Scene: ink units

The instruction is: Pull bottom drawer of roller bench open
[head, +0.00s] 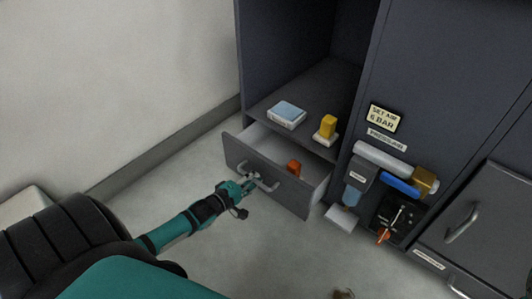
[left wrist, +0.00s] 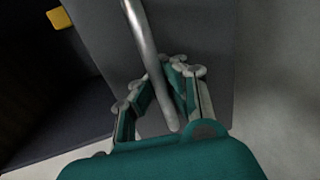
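The bottom drawer (head: 262,187) of the grey bench is pulled out, with its front standing clear of the cabinet. An orange item (head: 294,168) lies inside it. The drawer has a curved metal handle (head: 266,186) on its front. My left gripper (head: 247,186) is at this handle. In the left wrist view the handle bar (left wrist: 147,50) passes between the fingers of my left gripper (left wrist: 160,85), which appear closed around it. The grey drawer front (left wrist: 205,35) shows behind the fingers.
Above the drawer, an open shelf (head: 318,83) holds a light blue box (head: 286,115) and a yellow block (head: 328,125). To the right is a panel with a grey cylinder (head: 385,162) and an orange knob (head: 383,235).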

